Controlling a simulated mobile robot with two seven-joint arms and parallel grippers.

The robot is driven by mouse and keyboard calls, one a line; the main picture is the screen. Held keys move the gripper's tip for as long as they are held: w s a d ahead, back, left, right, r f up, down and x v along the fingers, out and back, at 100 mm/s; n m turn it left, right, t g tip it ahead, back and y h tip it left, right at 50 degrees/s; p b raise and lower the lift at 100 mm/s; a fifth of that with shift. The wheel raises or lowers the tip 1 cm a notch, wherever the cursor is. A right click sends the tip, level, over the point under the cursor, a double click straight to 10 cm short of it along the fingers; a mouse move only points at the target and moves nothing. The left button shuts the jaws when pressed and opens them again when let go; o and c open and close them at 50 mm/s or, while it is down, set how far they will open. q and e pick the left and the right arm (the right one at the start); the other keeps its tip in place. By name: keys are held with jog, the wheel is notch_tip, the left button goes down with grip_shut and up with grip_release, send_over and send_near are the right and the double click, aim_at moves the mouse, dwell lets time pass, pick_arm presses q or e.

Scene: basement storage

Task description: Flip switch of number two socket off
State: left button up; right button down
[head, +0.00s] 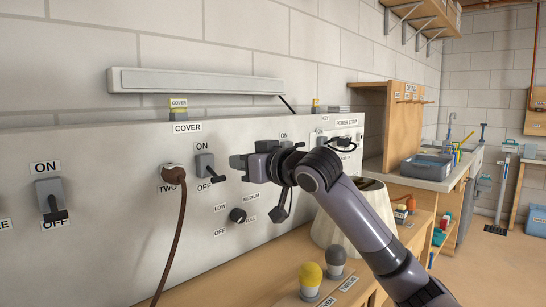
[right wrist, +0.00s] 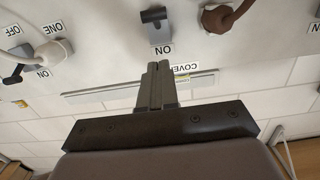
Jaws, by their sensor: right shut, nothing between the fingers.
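The number two switch (head: 205,166) is a grey block on the white panel, right of the brown plug (head: 173,174) in the socket labelled TWO. Its dark lever points down, toward the OFF label. In the right wrist view, which is upside down, the switch (right wrist: 154,17) has its lever at the end away from the ON label; its OFF label is out of frame. My right gripper (head: 238,162) is shut and empty, just right of the switch in the head view. In the right wrist view its closed fingers (right wrist: 158,68) point toward the switch, apparently apart from it. My left gripper is not in view.
Another switch (head: 50,198) stands at the left with its lever down. A knob (head: 238,215) is below my gripper. Yellow (head: 310,276) and grey (head: 336,251) bulbs stand on the wooden bench. The brown cord hangs left of the switch. A lampshade (head: 330,225) is behind my right arm.

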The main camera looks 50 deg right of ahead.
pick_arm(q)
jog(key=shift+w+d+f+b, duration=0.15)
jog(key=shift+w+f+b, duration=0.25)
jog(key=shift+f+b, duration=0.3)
pick_arm(e)
jog(key=s, duration=0.7)
jog(key=shift+s+a+r, duration=0.2)
jog(key=shift+a+r, duration=0.1)
jog(key=shift+a, duration=0.1)
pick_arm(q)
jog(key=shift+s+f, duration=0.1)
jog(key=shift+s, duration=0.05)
